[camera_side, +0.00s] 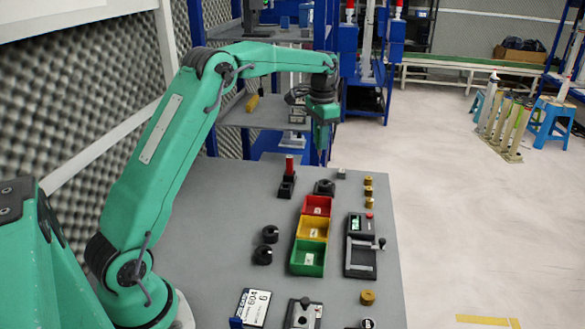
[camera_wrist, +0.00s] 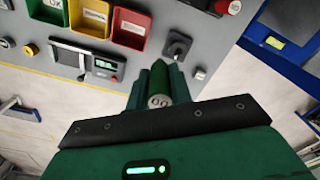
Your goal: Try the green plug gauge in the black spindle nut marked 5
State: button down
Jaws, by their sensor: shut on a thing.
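My gripper (camera_wrist: 158,72) is shut on the green plug gauge (camera_wrist: 158,80), whose grey end face with dark digits points toward the wrist camera. In the side view my gripper (camera_side: 323,138) hangs above the far end of the table; the gauge cannot be made out there. A black spindle nut (camera_side: 324,187) sits on the table below it, behind the red bin; it also shows just beyond the fingers in the wrist view (camera_wrist: 178,46). Two more black nuts (camera_side: 270,234) (camera_side: 262,256) sit left of the bins. I cannot read a 5 on any nut.
A red plug gauge (camera_side: 289,165) stands in a black holder near the far nut. Red (camera_side: 317,206), yellow (camera_side: 313,228) and green (camera_side: 308,258) bins form a row. A measuring device (camera_side: 361,262) and several brass pieces (camera_side: 368,180) lie right. A white card (camera_side: 255,306) lies in front.

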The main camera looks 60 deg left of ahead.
jog(key=w+a+f, duration=0.2)
jog(key=w+f, duration=0.3)
jog(key=shift+a+f, duration=0.35)
jog(key=shift+f, duration=0.1)
jog(key=shift+f, duration=2.8)
jog(key=shift+f, duration=0.75)
dwell(0.9)
jog(key=shift+r, duration=0.15)
jog(key=shift+r, duration=2.45)
jog(key=shift+s, duration=0.1)
